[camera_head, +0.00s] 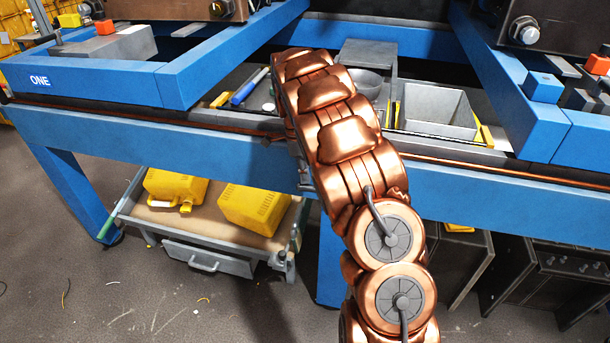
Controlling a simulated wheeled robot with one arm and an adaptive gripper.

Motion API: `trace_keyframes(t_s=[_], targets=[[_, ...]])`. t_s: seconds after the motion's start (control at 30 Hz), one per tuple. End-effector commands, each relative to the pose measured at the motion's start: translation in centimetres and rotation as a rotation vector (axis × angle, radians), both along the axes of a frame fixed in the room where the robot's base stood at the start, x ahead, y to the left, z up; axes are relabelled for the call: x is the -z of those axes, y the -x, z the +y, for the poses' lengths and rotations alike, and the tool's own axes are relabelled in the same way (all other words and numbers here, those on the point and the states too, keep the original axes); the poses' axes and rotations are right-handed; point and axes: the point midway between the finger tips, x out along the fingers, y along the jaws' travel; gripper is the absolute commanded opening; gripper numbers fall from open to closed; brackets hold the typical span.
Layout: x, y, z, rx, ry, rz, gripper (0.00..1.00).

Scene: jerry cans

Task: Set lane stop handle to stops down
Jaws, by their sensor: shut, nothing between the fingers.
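I cannot pick out the lane stop handle with certainty. A small grey metal part (304,177) shows at the left edge of my copper arm, in front of the blue front beam (230,150). I cannot tell whether it is the handle, its mount or part of my gripper. My arm rises from the bottom middle and reaches over the beam to the trough behind it. My gripper's fingers are not visible; the arm hides what lies behind it.
Blue side frames labelled ONE (85,82) and at right (535,110) flank the trough. A grey bin (437,112) and a blue marker (248,87) lie in it. Below stands a cart (195,222) with yellow jerry cans (255,208). Dark crates (545,275) stand lower right. The front left floor is mostly clear.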

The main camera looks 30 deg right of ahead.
Motion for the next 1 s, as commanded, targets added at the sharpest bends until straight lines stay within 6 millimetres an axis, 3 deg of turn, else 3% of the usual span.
trace_keyframes(t_s=[0.07,0.3,1.0], targets=[[0.0,0.0,0.4,-0.003,-0.010,0.007,0.00],[-4.2,-0.4,-0.2,-0.003,-0.002,-0.005,0.00],[-8.5,-4.4,2.2,-0.003,0.001,-0.009,0.00]])
